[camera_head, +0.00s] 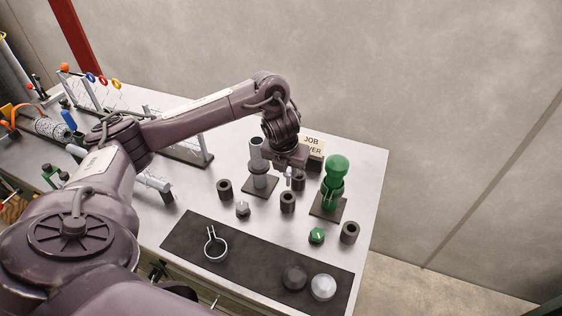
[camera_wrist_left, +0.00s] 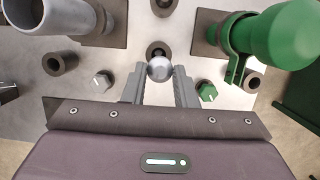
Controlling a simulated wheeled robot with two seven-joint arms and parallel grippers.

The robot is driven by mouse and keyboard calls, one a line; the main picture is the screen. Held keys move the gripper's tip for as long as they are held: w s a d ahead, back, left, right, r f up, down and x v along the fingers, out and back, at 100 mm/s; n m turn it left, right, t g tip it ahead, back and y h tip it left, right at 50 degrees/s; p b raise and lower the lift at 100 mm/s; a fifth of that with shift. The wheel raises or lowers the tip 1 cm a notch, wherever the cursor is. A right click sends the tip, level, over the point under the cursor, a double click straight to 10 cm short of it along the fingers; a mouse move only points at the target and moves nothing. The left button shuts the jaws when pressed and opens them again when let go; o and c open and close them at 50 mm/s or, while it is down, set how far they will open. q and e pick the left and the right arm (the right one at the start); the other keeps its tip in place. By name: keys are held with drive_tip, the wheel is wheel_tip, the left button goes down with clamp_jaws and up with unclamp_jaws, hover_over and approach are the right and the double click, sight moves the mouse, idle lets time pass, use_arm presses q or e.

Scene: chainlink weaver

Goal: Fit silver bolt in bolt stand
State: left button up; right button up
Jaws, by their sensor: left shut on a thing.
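My left gripper (camera_wrist_left: 159,82) is shut on the silver bolt (camera_wrist_left: 160,68), whose rounded end shows between the fingers in the left wrist view. A dark hollow cylinder, which looks like the bolt stand (camera_head: 288,203), stands on the table just below the gripper in the head view. In the left wrist view the stand (camera_wrist_left: 157,48) lies right behind the bolt's end, partly covered by it. The bolt's lower part is hidden, so I cannot tell whether it is in the stand. My right gripper is not in view.
A silver pipe post (camera_head: 260,167) stands close to the gripper's left, a green post (camera_head: 333,185) to its right. Other dark cylinders (camera_head: 224,189) (camera_head: 349,232), a silver nut (camera_head: 242,209) and a green nut (camera_head: 317,235) stand nearby. A dark mat (camera_head: 255,262) lies in front.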

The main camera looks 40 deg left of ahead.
sight(288, 185)
use_arm(q)
drive_tip(key=shift+w+f, duration=0.1)
drive_tip(key=shift+f, duration=0.2)
drive_tip(key=shift+b+x, duration=0.85)
drive_tip(key=shift+b, duration=0.05)
wheel_tip(288, 185, down, 6)
drive_tip(key=b, duration=0.6)
drive_tip(key=shift+f+b, duration=0.6)
drive_tip(key=shift+f, duration=0.4)
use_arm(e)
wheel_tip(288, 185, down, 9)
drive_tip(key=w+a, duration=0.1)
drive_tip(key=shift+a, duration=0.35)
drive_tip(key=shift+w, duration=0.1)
use_arm(q)
drive_tip(key=o, duration=1)
drive_tip(key=shift+o, duration=0.4)
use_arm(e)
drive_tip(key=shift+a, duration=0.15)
